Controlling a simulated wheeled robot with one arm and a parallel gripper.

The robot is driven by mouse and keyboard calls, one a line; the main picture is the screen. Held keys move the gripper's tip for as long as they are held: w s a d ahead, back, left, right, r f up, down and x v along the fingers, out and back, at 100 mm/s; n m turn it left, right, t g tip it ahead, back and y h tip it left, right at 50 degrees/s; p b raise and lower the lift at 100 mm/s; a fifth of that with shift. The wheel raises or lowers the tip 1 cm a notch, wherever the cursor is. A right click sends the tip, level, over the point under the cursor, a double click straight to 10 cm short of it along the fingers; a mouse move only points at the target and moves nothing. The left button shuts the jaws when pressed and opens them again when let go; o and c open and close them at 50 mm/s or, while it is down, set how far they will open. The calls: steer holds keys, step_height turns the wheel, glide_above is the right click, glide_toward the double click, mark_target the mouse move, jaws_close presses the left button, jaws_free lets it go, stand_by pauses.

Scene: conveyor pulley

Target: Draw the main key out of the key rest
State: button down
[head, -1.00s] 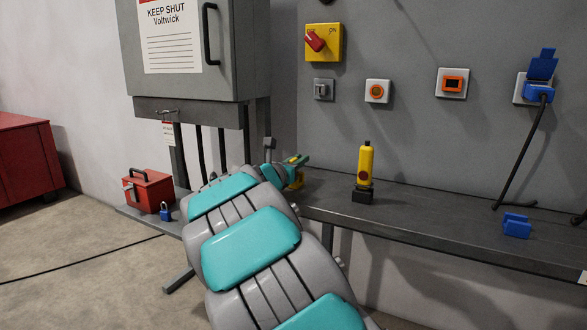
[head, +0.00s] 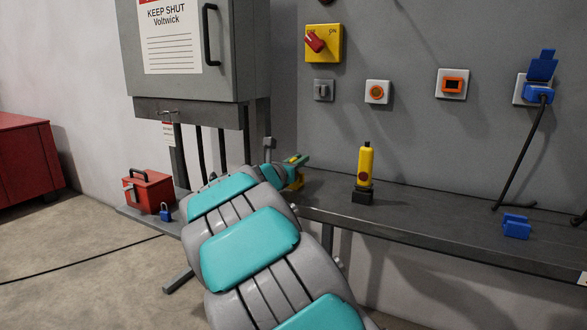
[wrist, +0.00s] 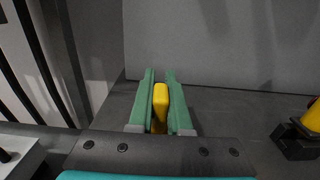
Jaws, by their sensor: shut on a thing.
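My gripper (wrist: 160,100) is shut on a yellow piece (wrist: 160,94), which I take to be the main key; it stands upright between the two green fingers in the wrist view. The arm and fingers hide most of this spot. I cannot make out the key rest, nor whether the key is seated in it or clear of it.
A yellow device in a black stand (head: 363,194) is on the grey bench (head: 420,215) to the right, with a blue clip-like part (head: 516,228) farther right. A red box (head: 150,190) and blue padlock (head: 165,212) are left. A grey panel rises behind the bench.

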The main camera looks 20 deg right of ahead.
steer(key=shift+r+p, duration=0.55)
stand_by(0.4)
steer(key=shift+r+p, duration=0.6)
steer(key=shift+r, duration=2.65)
